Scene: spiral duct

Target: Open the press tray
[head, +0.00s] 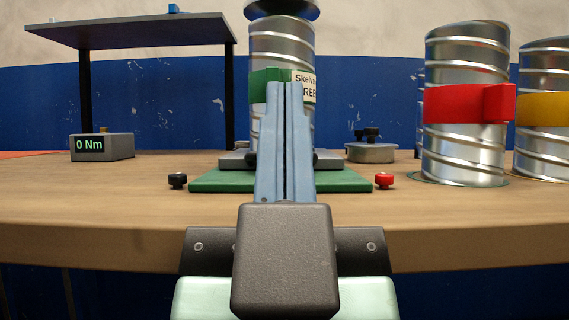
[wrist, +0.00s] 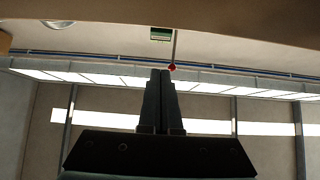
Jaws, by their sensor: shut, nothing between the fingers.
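My gripper (head: 285,90) points away from me over the table in the head view, its two blue-grey fingers side by side and closed, holding nothing. It also shows in the wrist view (wrist: 160,73), closed. In the head view, the fingers overlap a ribbed metal duct (head: 268,48) with a green band and a white label, partly hiding it; I cannot tell whether they touch. Behind the fingers is a flat green plate (head: 222,182) with grey blocks on it. No part is clearly recognisable as the press tray. A small red thing (wrist: 172,67) shows near the fingertips in the wrist view.
A black knob (head: 178,180) and a red knob (head: 384,180) flank the green plate. Ducts with red (head: 455,104) and yellow (head: 543,110) bands stand right. A "0 Nm" display (head: 102,146) sits left, near a raised dark shelf (head: 130,31). The table's front left is clear.

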